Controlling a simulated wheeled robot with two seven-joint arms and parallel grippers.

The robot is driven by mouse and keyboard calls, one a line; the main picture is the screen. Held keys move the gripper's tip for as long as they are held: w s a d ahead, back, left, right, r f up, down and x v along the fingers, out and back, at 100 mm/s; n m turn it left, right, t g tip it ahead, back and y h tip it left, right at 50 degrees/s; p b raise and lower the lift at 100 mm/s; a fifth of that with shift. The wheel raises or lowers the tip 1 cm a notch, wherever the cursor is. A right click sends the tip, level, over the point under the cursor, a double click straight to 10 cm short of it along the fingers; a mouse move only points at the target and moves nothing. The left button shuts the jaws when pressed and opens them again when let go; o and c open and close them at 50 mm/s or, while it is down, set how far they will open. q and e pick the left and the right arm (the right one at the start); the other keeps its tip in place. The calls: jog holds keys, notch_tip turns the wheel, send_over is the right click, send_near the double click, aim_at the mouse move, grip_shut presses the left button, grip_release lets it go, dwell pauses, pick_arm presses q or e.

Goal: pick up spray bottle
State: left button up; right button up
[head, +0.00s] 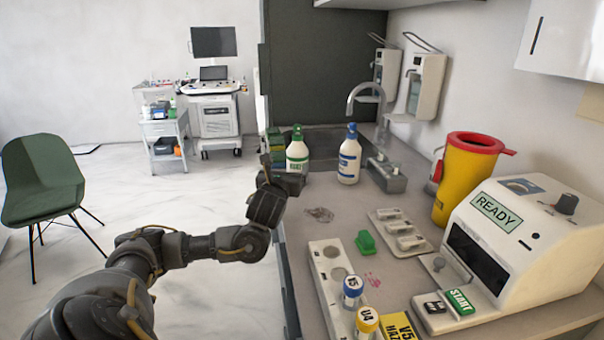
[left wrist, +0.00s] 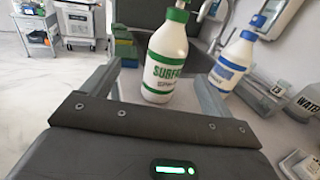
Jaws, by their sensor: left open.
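A white spray bottle with a green top and green label (head: 297,152) stands upright on the counter near the sink. In the left wrist view this green-topped bottle (left wrist: 166,58) stands ahead, between the directions of my two fingers. A second white bottle with a blue top and label (head: 349,156) stands to its right; it also shows in the left wrist view (left wrist: 232,62). My left gripper (head: 281,178) is just in front of the green-topped bottle in the head view. In the left wrist view its fingers (left wrist: 157,88) are apart with nothing gripped. My right gripper is not in view.
Green and yellow sponges (head: 275,146) stand left of the green-topped bottle. The sink and faucet (head: 367,97) are behind. A tray with vials (head: 328,285), a green clip-like object (head: 365,241), a yellow bin (head: 463,182) and a white machine (head: 510,245) occupy the nearer counter.

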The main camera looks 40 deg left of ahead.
aim_at(294, 166)
pick_arm(q)
jog(key=f, duration=0.1)
jog(key=w+f+b, duration=0.1)
jog(key=shift+w+f, duration=0.1)
jog(key=shift+f, duration=0.2)
jog(key=shift+w+f, duration=0.15)
jog(key=shift+w, duration=0.05)
jog(key=shift+a+r, duration=0.1)
jog(key=shift+r, duration=0.25)
jog(key=shift+p+x, duration=1)
jog(key=shift+x, duration=1.75)
jog(key=x, duration=0.2)
jog(key=p+x, duration=0.1)
jog(key=x, duration=0.1)
jog(key=shift+w+d, duration=0.25)
jog(key=shift+w+a+f, duration=0.15)
jog(key=shift+w+a, duration=0.05)
jog(key=shift+w, duration=0.05)
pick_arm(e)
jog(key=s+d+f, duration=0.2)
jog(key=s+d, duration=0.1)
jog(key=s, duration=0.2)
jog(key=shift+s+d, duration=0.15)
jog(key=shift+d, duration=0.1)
